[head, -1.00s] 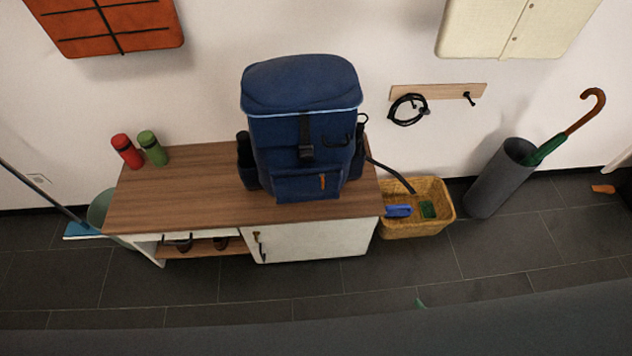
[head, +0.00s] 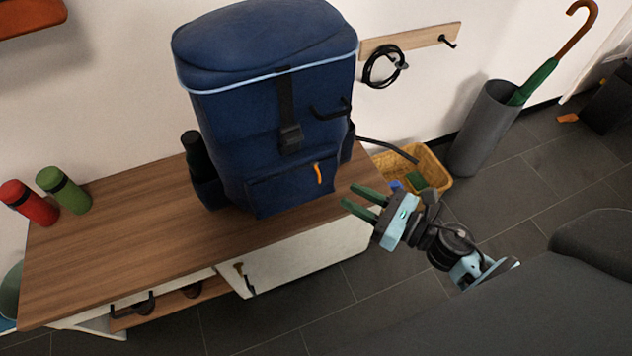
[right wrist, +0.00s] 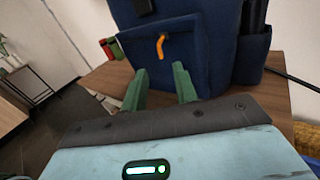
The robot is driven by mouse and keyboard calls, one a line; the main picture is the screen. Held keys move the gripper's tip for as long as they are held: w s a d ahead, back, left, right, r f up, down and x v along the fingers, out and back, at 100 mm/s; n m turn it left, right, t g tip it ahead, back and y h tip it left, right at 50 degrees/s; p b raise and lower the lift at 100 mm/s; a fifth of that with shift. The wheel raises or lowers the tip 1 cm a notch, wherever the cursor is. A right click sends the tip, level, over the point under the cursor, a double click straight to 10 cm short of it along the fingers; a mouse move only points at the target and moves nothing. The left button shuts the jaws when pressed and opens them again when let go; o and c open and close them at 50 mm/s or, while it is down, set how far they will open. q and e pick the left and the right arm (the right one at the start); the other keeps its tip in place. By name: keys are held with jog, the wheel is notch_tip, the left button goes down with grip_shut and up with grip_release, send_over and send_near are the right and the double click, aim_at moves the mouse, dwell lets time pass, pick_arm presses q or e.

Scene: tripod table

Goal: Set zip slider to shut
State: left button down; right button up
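A blue backpack (head: 265,110) stands upright on a wooden-topped bench (head: 130,230). An orange zip slider pull (head: 318,174) hangs at the upper right of its front pocket (head: 285,187). The zip slider also shows in the right wrist view (right wrist: 161,46), above and between the fingertips. My right gripper (head: 355,197) is open and empty, right of the pocket and apart from it, with its green fingers pointing toward the backpack. The fingers show in the right wrist view (right wrist: 160,80) with a clear gap between them. My left gripper is not in view.
Red (head: 30,203) and green (head: 63,190) bottles stand at the bench's left end. A wicker basket (head: 436,172) and grey umbrella stand (head: 484,130) are on the floor to the right. The bench top in front of the backpack is clear.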

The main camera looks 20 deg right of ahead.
aim_at(320, 179)
jog(key=x, duration=0.7)
jog(key=shift+w+a, duration=0.2)
jog(key=shift+w, duration=0.1)
grip_shut()
jog(key=shift+r, duration=0.1)
